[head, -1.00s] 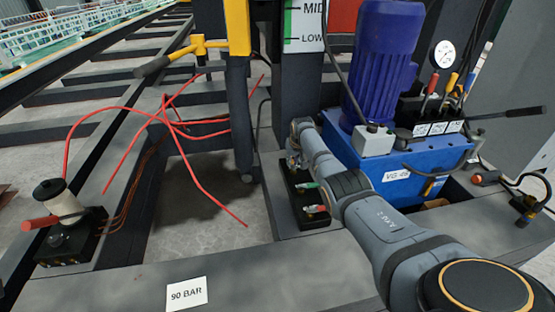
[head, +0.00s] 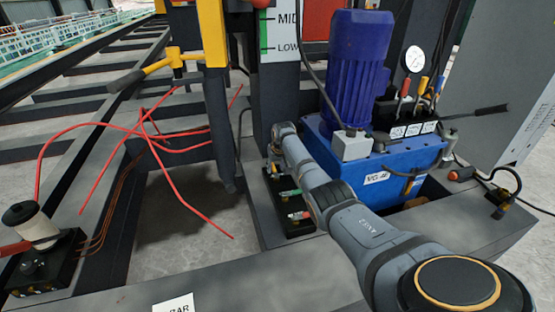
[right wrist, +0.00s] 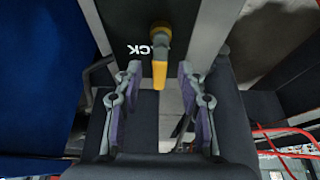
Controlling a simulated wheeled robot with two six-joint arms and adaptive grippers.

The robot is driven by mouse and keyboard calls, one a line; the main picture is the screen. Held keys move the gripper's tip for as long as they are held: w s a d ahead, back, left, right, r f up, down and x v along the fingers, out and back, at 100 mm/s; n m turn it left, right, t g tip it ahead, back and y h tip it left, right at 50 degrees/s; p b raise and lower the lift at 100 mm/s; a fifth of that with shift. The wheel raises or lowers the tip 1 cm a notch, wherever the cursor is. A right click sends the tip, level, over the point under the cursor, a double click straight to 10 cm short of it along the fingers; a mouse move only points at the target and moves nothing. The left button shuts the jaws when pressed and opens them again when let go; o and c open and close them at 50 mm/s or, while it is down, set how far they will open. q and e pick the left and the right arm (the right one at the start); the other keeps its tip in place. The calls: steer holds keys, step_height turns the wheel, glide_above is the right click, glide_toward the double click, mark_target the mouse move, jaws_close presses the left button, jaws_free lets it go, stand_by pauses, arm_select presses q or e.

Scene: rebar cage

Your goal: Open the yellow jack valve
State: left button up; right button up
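The yellow jack valve handle (right wrist: 160,72) shows in the right wrist view, pointing down the picture from a brass-coloured stem. It lies on a dark block with white letters, upside down and partly hidden, ending in "CK". My right gripper (right wrist: 160,88) is open, with one finger on each side of the handle and a visible gap on both sides. In the head view my right gripper (head: 274,160) is at the far end of the black valve block (head: 297,229), where it hides the yellow handle. My left gripper is in neither view.
Red hoses (head: 170,170) lie to the left.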

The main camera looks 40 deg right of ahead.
steer(key=v, duration=1)
steer(key=shift+r, duration=0.25)
steer(key=shift+s+a, duration=0.1)
